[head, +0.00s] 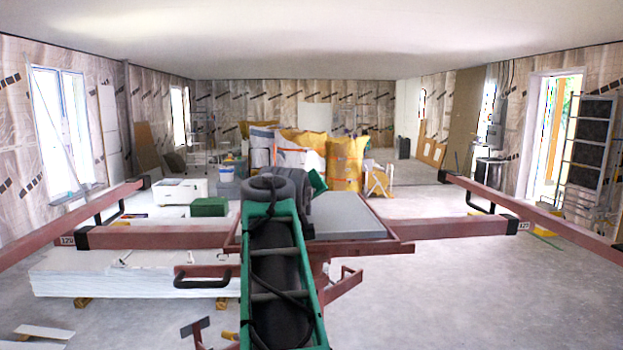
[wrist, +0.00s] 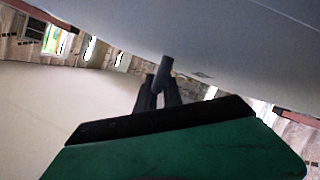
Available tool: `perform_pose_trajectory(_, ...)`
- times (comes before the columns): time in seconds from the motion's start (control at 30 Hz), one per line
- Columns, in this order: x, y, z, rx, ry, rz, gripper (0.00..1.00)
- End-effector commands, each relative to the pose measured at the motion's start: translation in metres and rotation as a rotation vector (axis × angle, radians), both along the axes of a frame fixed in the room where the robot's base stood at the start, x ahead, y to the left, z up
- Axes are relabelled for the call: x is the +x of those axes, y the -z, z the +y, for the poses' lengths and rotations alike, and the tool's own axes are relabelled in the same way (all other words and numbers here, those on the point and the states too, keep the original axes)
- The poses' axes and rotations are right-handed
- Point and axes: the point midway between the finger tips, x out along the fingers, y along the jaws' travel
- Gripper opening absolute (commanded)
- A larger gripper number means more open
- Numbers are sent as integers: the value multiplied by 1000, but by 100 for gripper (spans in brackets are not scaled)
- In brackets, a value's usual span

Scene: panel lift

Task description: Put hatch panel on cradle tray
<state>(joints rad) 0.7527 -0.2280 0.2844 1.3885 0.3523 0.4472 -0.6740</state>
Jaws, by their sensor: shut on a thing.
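The hatch panel (head: 345,216) is a flat grey plate in the middle of the head view, partly hidden behind my arm. In the wrist view its grey face (wrist: 230,55) fills the upper right. My gripper (wrist: 160,88) is shut on a short dark handle (wrist: 164,68) at the panel. The cradle tray (head: 402,246) is red, with a raised rim along the panel's near and right sides. The panel appears to be over the tray; I cannot tell whether it rests on it. The fingers are hidden in the head view.
Long red beams (head: 465,228) with black handles reach out left and right from the tray. White boards (head: 130,273) lie stacked at the left. Yellow sacks (head: 345,160) and a green box (head: 209,207) stand behind. The right floor is mostly clear.

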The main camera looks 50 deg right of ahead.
Motion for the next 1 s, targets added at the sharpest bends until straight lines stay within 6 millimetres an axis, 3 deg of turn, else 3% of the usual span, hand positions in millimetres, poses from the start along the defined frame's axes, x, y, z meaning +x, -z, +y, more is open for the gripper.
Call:
perform_pose_trajectory(0.03, -1, -6, 1, -12, 0, -10, 0)
perform_pose_trajectory(0.37, -1, -1, 1, -12, 0, -11, 0)
perform_pose_trajectory(0.4, -1, 4, 0, -4, -1, -4, 12)
perform_pose_trajectory(0.63, -1, 3, 0, -4, -1, -4, 31)
perform_pose_trajectory(1.0, -3, -1, 6, -5, -2, -6, 33)
